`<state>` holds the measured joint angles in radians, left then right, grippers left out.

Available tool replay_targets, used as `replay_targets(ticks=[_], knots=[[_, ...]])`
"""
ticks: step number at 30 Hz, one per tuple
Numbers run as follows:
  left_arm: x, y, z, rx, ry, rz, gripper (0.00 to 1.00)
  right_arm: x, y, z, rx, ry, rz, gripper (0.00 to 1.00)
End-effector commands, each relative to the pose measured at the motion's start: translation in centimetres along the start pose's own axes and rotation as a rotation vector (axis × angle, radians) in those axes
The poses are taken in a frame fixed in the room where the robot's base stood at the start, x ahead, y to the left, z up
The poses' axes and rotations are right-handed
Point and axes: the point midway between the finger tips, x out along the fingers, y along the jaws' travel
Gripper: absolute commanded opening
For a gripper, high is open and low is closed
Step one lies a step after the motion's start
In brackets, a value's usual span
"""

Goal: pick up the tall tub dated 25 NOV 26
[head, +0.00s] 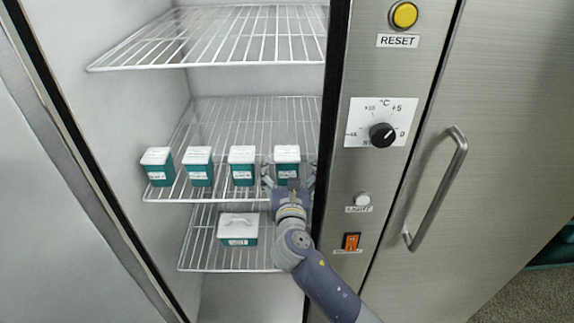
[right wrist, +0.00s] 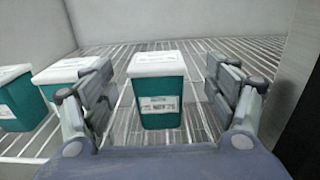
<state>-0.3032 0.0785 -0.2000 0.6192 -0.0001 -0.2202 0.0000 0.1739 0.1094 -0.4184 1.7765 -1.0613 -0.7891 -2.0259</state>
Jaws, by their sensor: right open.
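Several tall teal tubs with white lids stand in a row on the middle wire shelf. The rightmost tub (head: 286,155) is in front of my right gripper (head: 288,181). In the right wrist view this tub (right wrist: 157,88) stands upright between the two open fingers of my right gripper (right wrist: 160,95), with a gap on each side. Its label looks like it ends in "NOV 25" or "NOV 26"; the print is too blurred to be sure. The other tubs (head: 242,166), (head: 198,167) and (head: 158,167) have labels too small to read. My left gripper is not in view.
The middle wire shelf (head: 240,112) sits inside an open cabinet. The upper shelf (head: 230,40) is empty. The door frame and control panel (head: 383,150) stand close right of my right arm.

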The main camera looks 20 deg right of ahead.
Motion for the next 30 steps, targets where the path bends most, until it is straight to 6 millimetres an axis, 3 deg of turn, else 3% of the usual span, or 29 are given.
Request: replay_targets(ticks=[15, 24, 26, 30], knots=[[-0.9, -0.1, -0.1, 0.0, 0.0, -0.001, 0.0, 5.3, 0.5, 0.4, 0.0, 0.0, 0.001, 0.8], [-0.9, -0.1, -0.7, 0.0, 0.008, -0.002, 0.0, 5.7, 0.4, 0.3, 0.001, 0.001, 0.001, 0.8], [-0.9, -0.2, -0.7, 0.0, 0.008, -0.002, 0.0, 5.7, 0.4, 0.3, 0.001, 0.001, 0.001, 0.71], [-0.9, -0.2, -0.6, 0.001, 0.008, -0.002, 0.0, 5.7, 0.4, 0.3, 0.001, 0.001, 0.001, 0.39]])
